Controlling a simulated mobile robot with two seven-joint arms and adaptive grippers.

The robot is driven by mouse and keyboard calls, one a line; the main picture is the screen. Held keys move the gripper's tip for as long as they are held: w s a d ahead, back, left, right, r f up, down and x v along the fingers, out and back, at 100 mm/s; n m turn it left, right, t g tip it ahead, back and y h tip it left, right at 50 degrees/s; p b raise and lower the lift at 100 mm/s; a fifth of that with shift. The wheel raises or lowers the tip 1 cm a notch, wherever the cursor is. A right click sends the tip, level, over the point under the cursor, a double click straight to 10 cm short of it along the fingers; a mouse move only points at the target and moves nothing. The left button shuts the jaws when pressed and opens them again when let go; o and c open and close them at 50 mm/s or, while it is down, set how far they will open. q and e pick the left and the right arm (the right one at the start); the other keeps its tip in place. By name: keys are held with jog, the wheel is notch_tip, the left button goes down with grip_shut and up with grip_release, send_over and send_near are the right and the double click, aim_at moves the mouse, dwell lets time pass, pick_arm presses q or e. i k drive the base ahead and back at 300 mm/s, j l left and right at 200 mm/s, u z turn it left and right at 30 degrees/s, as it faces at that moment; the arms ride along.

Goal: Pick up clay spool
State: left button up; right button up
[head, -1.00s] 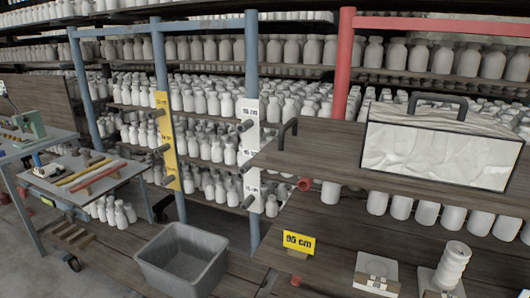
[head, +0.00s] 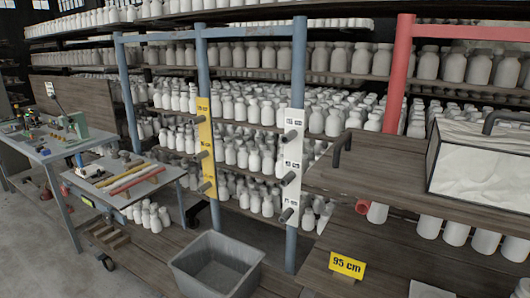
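No clay spool can be made out for certain in the current head view. A white, spool-shaped piece stood at the lower right in the earlier frame, and that spot is now outside or at the very edge of the picture. Only the top edge of a white block (head: 428,289) shows at the bottom edge, on the lower wooden shelf (head: 390,262). Neither of my grippers is in view.
A grey empty bin (head: 215,265) stands at the bottom centre. A yellow "95 cm" sign (head: 347,265) stands on the lower shelf. A clear-sided case (head: 480,165) sits on the upper board. A tool table (head: 125,180) is at left, with open floor (head: 40,240) near it.

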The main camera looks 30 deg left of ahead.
aim_at(115, 152)
jog(key=i+j+u, duration=0.1)
jog(key=j+u, duration=0.35)
jog(key=i+j+u, duration=0.2)
jog(key=j+u, duration=0.25)
jog(key=i+j+u, duration=0.2)
jog(key=j+u, duration=0.25)
jog(key=i+j+u, duration=0.15)
jog(key=i+u, duration=0.15)
jog(key=u, duration=0.15)
jog(key=i+j+u, duration=0.15)
jog(key=i+j, duration=0.15)
jog(key=i, duration=0.2)
jog(key=i+j+u, duration=0.2)
jog(key=i, duration=0.35)
jog(key=i+j+u, duration=0.15)
jog(key=i, duration=0.4)
jog(key=i+j+z, duration=0.15)
jog(key=i+z, duration=0.3)
jog(key=i+j+z, duration=0.85)
jog(key=k+l, duration=0.05)
